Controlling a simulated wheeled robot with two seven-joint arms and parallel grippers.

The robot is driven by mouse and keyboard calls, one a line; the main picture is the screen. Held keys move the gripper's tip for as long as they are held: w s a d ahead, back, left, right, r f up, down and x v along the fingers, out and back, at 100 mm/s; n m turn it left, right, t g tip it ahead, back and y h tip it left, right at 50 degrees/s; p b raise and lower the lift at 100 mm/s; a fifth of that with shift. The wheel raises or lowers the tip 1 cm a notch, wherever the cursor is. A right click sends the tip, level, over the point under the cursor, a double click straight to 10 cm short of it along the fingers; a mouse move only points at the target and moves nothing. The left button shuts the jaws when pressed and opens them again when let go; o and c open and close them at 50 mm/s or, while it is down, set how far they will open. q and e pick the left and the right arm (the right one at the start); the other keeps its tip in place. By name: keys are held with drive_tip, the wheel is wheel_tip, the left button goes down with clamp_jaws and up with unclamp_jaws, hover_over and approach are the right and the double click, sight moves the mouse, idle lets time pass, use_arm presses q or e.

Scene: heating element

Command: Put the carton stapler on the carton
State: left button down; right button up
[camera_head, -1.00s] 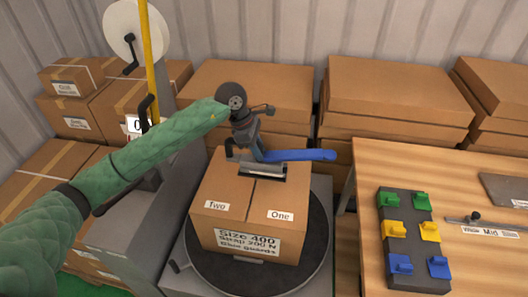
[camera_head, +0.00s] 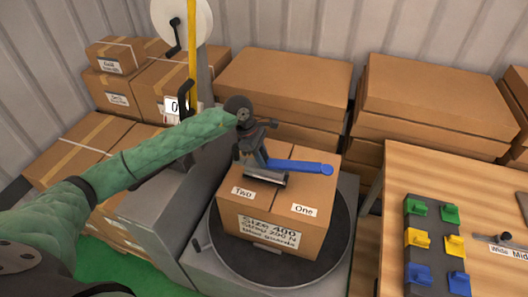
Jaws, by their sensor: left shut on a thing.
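The carton stapler (camera_head: 262,177) is a dark tool with a blue handle (camera_head: 300,167). It is over the rear left part of the carton's top; I cannot tell whether its base touches the carton. My left gripper (camera_head: 251,146), on the green-sleeved arm from the left, is shut on the stapler's upper part. The fingers are small and partly hidden. My right gripper is out of view.
The turntable (camera_head: 342,240) sits on a grey machine with a yellow post (camera_head: 192,60) and white reel. Stacked cartons (camera_head: 285,85) line the back wall. A wooden table (camera_head: 400,182) at right carries a dark board (camera_head: 432,240) of coloured blocks.

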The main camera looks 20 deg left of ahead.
use_arm(q)
drive_tip(key=shift+f, duration=1)
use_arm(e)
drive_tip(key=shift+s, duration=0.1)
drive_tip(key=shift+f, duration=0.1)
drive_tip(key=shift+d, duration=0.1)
use_arm(q)
drive_tip(key=c, duration=1.6)
unclamp_jaws()
drive_tip(key=shift+f, duration=0.15)
drive_tip(key=shift+c, duration=0.2)
drive_tip(key=o, duration=0.4)
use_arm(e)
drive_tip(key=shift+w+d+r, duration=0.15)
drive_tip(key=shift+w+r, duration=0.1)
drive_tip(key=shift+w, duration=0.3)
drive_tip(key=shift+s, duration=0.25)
